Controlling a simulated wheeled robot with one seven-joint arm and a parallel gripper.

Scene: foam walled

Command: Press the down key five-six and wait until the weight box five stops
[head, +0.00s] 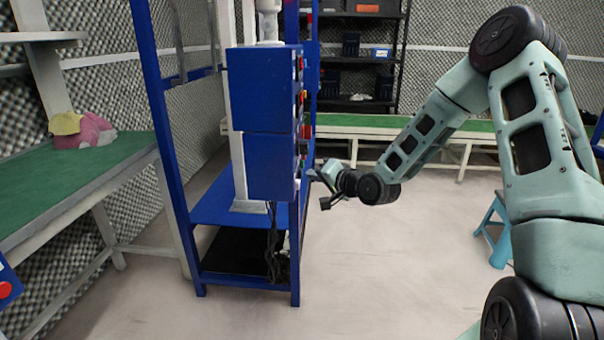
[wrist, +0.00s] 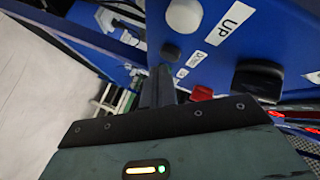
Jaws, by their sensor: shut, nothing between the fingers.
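The blue control box (head: 270,125) hangs on a blue frame, with its keys on the side facing right. In the wrist view, the blue panel (wrist: 225,65) shows a white round key (wrist: 184,15) beside an "UP" label (wrist: 230,23). A dark grey round key (wrist: 170,51) sits beside a smaller label (wrist: 196,59) that seems to read "DOWN". My gripper (wrist: 158,72) is shut and empty, its tips close to the dark key; I cannot tell whether they touch. In the head view my gripper (head: 316,178) is at the box's lower right side. I cannot identify weight box five.
A black knob (wrist: 258,78) and a red part (wrist: 202,93) sit on the panel near my gripper. A green-topped bench (head: 75,185) is at left and another (head: 420,126) behind. A blue stool (head: 495,228) stands at right. The middle floor is clear.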

